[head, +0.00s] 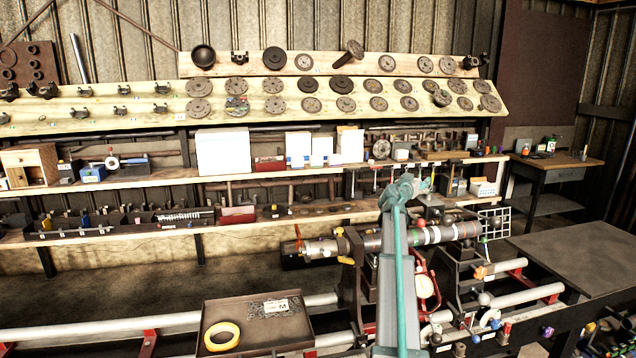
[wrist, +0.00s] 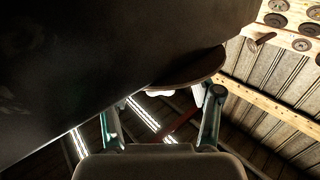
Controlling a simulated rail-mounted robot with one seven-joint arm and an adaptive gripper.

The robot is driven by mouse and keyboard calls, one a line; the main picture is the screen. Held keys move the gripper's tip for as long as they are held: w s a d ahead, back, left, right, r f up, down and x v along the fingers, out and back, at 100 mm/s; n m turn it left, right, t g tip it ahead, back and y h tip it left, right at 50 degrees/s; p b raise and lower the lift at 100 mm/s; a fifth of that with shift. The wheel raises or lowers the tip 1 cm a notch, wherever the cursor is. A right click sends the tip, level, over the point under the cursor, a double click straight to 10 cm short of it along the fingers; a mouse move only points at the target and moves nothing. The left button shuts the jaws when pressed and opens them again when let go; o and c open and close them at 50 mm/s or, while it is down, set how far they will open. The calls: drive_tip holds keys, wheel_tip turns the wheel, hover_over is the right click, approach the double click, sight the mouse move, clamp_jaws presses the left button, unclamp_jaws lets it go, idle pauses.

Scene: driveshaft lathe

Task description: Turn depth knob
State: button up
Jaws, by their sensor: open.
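My gripper (head: 404,190) is raised above the lathe in the head view, at the end of my arm, which crosses the middle of the machine. In the wrist view its two fingers (wrist: 162,102) are spread wide, and I see nothing gripped between them. A large dark body fills the upper left of that view, with a brownish rounded edge near the fingertips. I cannot tell which is the depth knob.
A driveshaft (head: 440,234) lies across the lathe, partly behind my arm. A tray (head: 258,342) holds a yellow ring (head: 222,336). Shelves (head: 130,177) of parts line the back. A bare dark tabletop (head: 580,258) is at right.

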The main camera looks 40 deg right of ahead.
drive_tip(key=shift+r+n+t+p, duration=0.35)
drive_tip(key=shift+t+p, duration=0.15)
drive_tip(key=shift+p, duration=0.6)
